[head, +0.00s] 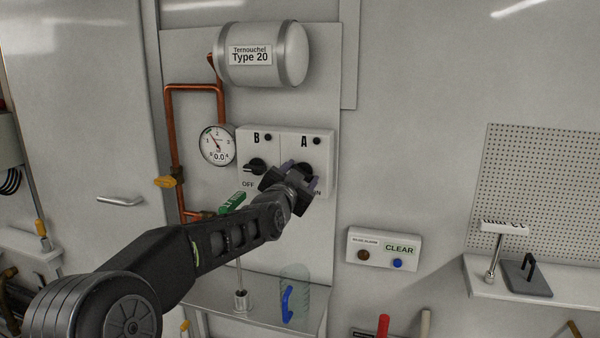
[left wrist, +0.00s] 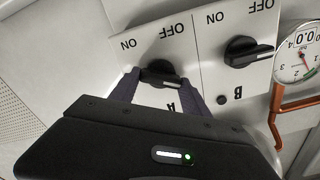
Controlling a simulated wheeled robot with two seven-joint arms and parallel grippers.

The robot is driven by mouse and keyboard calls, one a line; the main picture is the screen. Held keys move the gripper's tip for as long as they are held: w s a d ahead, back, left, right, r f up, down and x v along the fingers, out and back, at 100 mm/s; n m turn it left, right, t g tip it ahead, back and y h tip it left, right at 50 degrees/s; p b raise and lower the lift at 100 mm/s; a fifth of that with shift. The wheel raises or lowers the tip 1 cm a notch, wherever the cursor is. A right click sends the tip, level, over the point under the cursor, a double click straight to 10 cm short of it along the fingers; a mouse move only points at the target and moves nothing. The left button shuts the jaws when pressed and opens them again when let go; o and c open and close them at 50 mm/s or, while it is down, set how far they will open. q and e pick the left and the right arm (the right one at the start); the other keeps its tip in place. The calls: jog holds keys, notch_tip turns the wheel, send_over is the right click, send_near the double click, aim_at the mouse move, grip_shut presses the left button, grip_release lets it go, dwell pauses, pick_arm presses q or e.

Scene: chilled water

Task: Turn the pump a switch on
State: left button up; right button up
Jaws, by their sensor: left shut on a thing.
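The pump A switch is a black rotary knob (left wrist: 160,73) on the white switch box (head: 328,165), under the letter A, with OFF and ON labels. In the head view my left gripper (head: 298,176) covers most of it. In the left wrist view, which is upside down, the fingers of my left gripper (left wrist: 160,86) stand on both sides of the knob, shut on it. A white mark shows on the knob; I cannot tell surely which label it points at. The small lamp by A (head: 317,141) is dark. My right gripper is not in view.
A pressure gauge (head: 217,145) and copper pipes (head: 172,125) are left of the box. Below are a green-handled valve (head: 232,203), a shelf (head: 258,319) and an alarm box with CLEAR label (head: 383,250).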

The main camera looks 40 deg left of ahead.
pick_arm(q)
jog(key=m+p, duration=0.1)
jog(key=m, duration=0.7)
jog(key=m+p, duration=0.1)
jog(key=m, duration=0.3)
jog(key=shift+d+f+p, duration=0.1)
jog(key=shift+f+p, duration=0.15)
jog(key=shift+p, duration=0.1)
jog(key=o, duration=1.4)
jog(key=b+v, duration=0.1)
jog(key=v, duration=0.6)
jog(key=shift+s+d, duration=0.15)
jog(key=shift+s, duration=0.2)
